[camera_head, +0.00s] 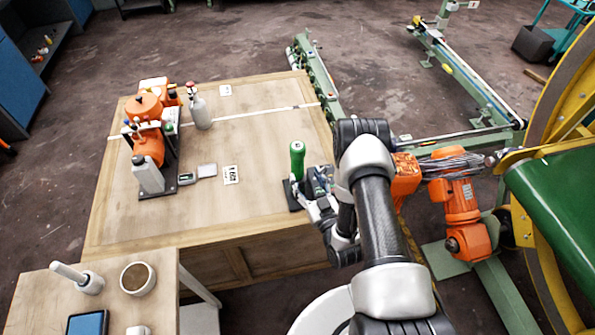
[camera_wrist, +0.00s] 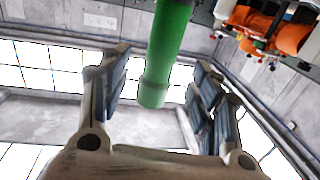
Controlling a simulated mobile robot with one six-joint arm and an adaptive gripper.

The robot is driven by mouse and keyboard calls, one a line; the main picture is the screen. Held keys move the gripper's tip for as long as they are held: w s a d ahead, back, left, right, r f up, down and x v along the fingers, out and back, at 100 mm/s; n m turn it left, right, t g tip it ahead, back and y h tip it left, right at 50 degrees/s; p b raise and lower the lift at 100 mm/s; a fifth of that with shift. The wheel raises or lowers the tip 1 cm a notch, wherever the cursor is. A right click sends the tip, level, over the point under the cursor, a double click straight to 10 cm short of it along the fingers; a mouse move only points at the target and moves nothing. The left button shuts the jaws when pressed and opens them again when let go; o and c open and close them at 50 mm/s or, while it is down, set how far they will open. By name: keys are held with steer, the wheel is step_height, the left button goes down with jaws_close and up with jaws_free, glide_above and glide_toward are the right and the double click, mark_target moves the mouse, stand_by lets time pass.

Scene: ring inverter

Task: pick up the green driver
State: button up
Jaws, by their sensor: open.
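The green driver (camera_head: 297,160) stands upright at the right edge of the wooden table (camera_head: 262,200), above a small black base (camera_head: 291,195). In the wrist view the driver (camera_wrist: 167,45) is a green cylinder that enters from the top and ends between my fingers. My gripper (camera_head: 312,184) is beside it on the right, below its top. In the wrist view my gripper (camera_wrist: 160,68) is open, with a finger on each side of the driver and visible gaps. The driver's lower part is partly hidden by my gripper in the head view.
A white label card (camera_head: 231,174) lies mid-table. A large orange arm (camera_head: 460,210) stands right of my arm. The table middle is mostly clear.

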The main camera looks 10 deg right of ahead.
mark_target(300, 166)
steer(key=shift+w+a, duration=0.15)
steer(key=shift+w, duration=0.55)
steer(key=shift+w+a+b, duration=0.15)
steer(key=shift+w+a, duration=0.05)
steer(key=shift+w, duration=0.8)
steer(key=shift+w+a+b, duration=0.1)
steer(key=shift+w+a, duration=0.05)
steer(key=shift+w, duration=0.9)
steer(key=shift+w+a+b, duration=0.15)
steer(key=shift+w+a, duration=0.05)
steer(key=shift+w, duration=0.8)
steer(key=shift+c, duration=0.2)
steer(key=c, duration=1.2)
steer(key=shift+r, duration=0.15)
steer(key=shift+c, duration=0.6)
